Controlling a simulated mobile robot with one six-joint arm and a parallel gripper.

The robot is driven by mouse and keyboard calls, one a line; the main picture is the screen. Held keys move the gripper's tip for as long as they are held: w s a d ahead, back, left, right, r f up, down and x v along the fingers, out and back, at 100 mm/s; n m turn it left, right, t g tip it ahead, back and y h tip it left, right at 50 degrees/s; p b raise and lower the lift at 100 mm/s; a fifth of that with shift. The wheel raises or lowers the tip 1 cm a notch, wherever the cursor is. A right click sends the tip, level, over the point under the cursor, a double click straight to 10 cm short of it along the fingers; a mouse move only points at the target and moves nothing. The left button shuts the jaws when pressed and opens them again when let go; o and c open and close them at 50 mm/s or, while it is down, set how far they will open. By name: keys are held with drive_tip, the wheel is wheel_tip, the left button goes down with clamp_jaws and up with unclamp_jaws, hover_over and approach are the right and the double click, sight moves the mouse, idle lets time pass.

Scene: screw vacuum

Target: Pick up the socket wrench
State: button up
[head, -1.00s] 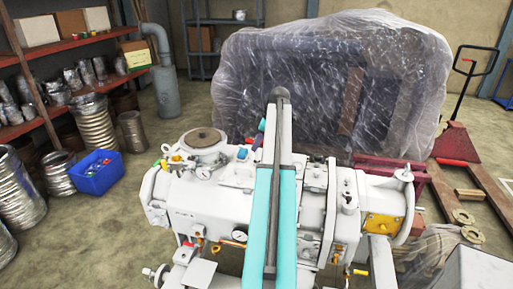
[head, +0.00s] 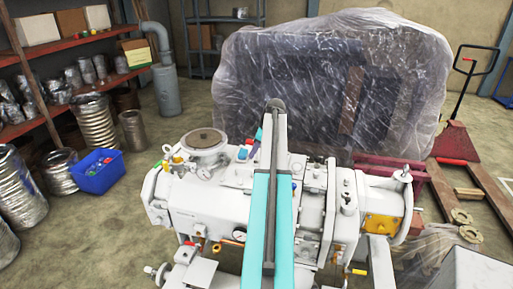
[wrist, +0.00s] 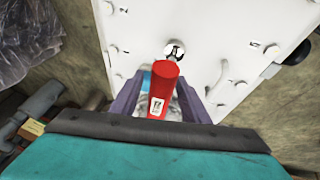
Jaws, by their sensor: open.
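The socket wrench (wrist: 164,92) shows in the wrist view as a red handle with a small label and a shiny round metal head at its far end. My gripper (wrist: 161,98) is open, with one dark purple-grey finger on each side of the red handle. I cannot tell whether either finger touches it. The handle's near end is cut off by the dark edge of my wrist.
The white vacuum pump (head: 210,200) stands below my arm, with gauges and fittings on top. In the wrist view, a white bolted panel (wrist: 215,30) lies beyond the wrench. A plastic-wrapped crate (head: 330,85) stands behind the pump. A blue bin (head: 95,175) is on the floor at left.

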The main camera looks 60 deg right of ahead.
drive_tip(key=shift+w+f, duration=0.2)
drive_tip(key=shift+f, duration=0.15)
idle(0.3)
clamp_jaws()
